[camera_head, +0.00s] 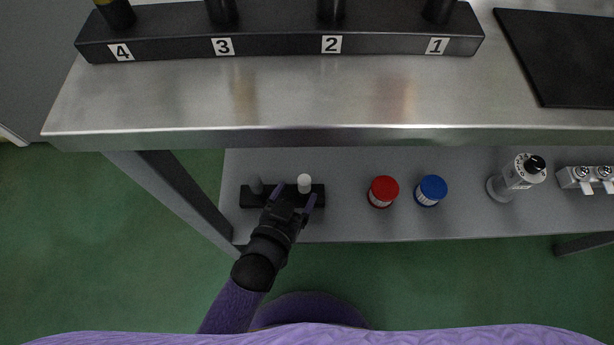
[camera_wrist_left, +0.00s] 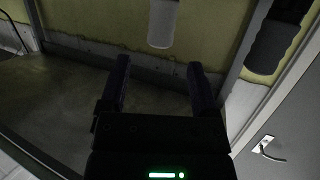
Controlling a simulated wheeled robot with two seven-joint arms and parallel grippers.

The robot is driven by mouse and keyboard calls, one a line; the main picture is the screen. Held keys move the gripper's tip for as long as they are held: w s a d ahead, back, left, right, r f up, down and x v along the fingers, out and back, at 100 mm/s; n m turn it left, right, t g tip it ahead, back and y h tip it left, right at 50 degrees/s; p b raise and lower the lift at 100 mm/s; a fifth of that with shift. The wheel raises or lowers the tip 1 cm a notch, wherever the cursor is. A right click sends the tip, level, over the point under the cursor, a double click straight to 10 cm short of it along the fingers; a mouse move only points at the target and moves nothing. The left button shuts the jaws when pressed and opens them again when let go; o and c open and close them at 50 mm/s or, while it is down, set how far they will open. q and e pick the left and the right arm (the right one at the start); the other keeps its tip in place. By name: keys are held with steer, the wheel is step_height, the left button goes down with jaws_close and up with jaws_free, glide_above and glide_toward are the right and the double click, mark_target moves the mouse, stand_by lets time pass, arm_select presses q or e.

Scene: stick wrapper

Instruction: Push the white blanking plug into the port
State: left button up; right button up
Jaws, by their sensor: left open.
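The white blanking plug (camera_head: 304,183) stands upright in a black holder (camera_head: 288,201) on the lower shelf, at the holder's right end. In the left wrist view the white plug (camera_wrist_left: 162,22) shows at the top centre, beyond the fingertips and roughly in line with the gap between them. My left gripper (camera_head: 294,196) is open and empty, right by the white plug; its fingers also show in the left wrist view (camera_wrist_left: 160,75). I cannot tell whether it touches the plug. I cannot tell for sure which thing is the port. My right gripper is not in view.
A dark grey plug (camera_head: 256,185) stands at the holder's left end. A red-capped jar (camera_head: 383,190), a blue-capped jar (camera_head: 431,189), a dial device (camera_head: 518,176) and a metal fitting block (camera_head: 588,181) stand rightward. The upper counter (camera_head: 290,95) overhangs behind, bearing a numbered rack (camera_head: 280,46).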

mark_target(302, 187)
arm_select(q)
steer(key=w+f+b, duration=0.1)
steer(key=w+d+f+b, duration=0.1)
steer(key=w+f+b, duration=0.1)
steer(key=w+b, duration=0.1)
steer(key=shift+d, duration=0.4)
steer(key=shift+w+d+r, duration=0.1)
steer(key=shift+w+r, duration=0.05)
steer(key=shift+w, duration=0.05)
steer(key=shift+r, duration=0.2)
jaws_close()
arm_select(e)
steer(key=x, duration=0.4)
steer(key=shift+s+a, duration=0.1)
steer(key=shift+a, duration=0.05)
